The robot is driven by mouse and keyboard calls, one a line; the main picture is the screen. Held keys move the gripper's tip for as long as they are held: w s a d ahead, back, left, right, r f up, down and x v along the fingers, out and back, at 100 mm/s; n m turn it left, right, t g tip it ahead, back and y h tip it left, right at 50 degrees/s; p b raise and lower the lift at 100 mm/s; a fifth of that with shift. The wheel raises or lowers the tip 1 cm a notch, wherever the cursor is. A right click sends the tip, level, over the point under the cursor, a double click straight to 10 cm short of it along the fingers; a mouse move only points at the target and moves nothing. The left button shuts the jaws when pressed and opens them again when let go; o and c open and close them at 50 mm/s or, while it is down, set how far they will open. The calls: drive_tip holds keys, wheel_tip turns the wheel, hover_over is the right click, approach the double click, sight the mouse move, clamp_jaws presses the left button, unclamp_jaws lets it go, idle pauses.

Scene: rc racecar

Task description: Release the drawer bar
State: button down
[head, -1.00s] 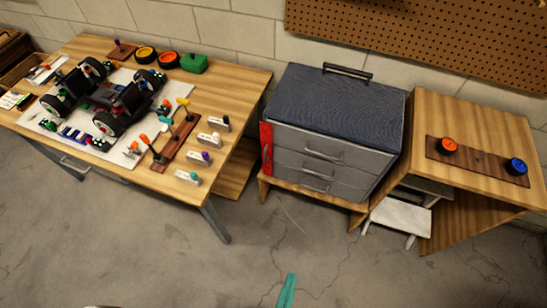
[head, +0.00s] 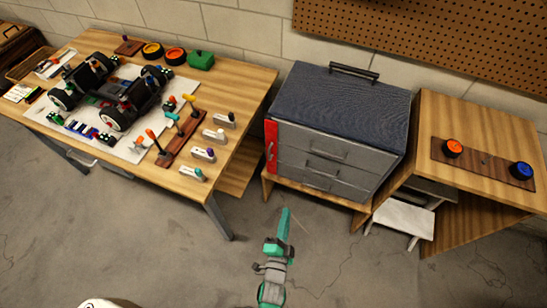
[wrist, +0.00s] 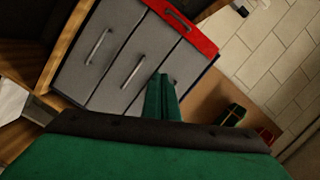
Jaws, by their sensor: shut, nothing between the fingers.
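The red drawer bar (head: 270,146) stands upright along the left front edge of a grey tool chest (head: 345,110). It lies against the chest beside the drawer fronts. In the wrist view the bar (wrist: 184,22) runs across the top, past the ends of the grey drawers (wrist: 130,68). My green gripper (head: 286,212) is in front of and below the chest, apart from the bar. In the wrist view its fingers (wrist: 163,78) are together and empty, pointing toward the drawers.
A wooden workbench (head: 240,100) with a model car (head: 110,90) stands at left. A wooden cabinet (head: 480,115) with orange and blue wheels stands at right. A white step stool (head: 403,217) is below it. The floor in front of the chest is clear.

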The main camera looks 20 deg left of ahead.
sight(284, 148)
drive_tip(key=w+a+m, duration=0.2)
drive_tip(key=w+a, duration=0.1)
drive_tip(key=w, duration=0.4)
drive_tip(key=w+a+f+m+y, duration=0.1)
drive_tip(key=w+a+m, duration=0.2)
drive_tip(key=w, duration=0.5)
drive_tip(key=shift+a+f+t+y, duration=0.25)
drive_tip(key=shift+a+t+y, duration=0.05)
drive_tip(key=shift+a, duration=0.3)
drive_tip(key=shift+w, duration=0.1)
drive_tip(key=x, duration=1)
drive_tip(key=shift+w, duration=0.15)
drive_tip(key=shift+s+a, duration=0.4)
drive_tip(key=shift+s, duration=0.1)
drive_tip(key=shift+s+a, duration=0.35)
drive_tip(key=shift+a, duration=0.25)
drive_tip(key=shift+s+a, duration=0.4)
drive_tip(key=shift+a, duration=0.25)
drive_tip(key=shift+d, duration=0.1)
